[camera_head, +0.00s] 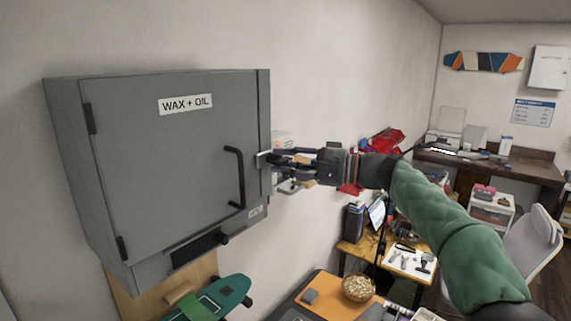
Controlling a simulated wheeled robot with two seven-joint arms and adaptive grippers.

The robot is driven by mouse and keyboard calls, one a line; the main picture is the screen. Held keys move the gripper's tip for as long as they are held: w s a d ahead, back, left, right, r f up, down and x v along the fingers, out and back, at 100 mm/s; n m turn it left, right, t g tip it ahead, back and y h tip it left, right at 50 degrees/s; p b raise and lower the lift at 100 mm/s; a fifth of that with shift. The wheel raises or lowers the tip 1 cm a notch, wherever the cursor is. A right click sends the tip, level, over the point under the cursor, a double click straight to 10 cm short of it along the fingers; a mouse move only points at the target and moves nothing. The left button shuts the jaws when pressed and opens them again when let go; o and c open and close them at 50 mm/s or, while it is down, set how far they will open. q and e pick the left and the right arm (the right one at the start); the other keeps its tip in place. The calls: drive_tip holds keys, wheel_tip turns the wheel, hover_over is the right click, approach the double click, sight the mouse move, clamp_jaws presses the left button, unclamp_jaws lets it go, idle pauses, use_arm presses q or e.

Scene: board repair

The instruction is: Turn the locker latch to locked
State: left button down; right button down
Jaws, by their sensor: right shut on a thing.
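The grey locker (165,170), labelled WAX + OIL, hangs on the wall at the left with its door closed. A black bar handle (236,178) stands upright near the door's right edge. The locker latch (264,156) is a small pale lever at the right edge of the locker, roughly level with the top of the handle. My right gripper (278,162) reaches in from the right and is shut on the latch. The fingers partly hide the latch, so its exact angle is hard to tell. My left gripper is not in view.
A green skateboard deck (222,300) sits below the locker. A workbench with an orange mat (325,298) and a bowl (358,288) is at the bottom. A white chair (532,245) and a desk (500,168) stand at the right.

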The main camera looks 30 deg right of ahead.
drive_tip(key=shift+f, duration=0.25)
drive_tip(key=c, duration=1.2)
unclamp_jaws()
drive_tip(key=shift+r, duration=0.1)
drive_tip(key=v, duration=1.2)
drive_tip(key=shift+w, duration=0.1)
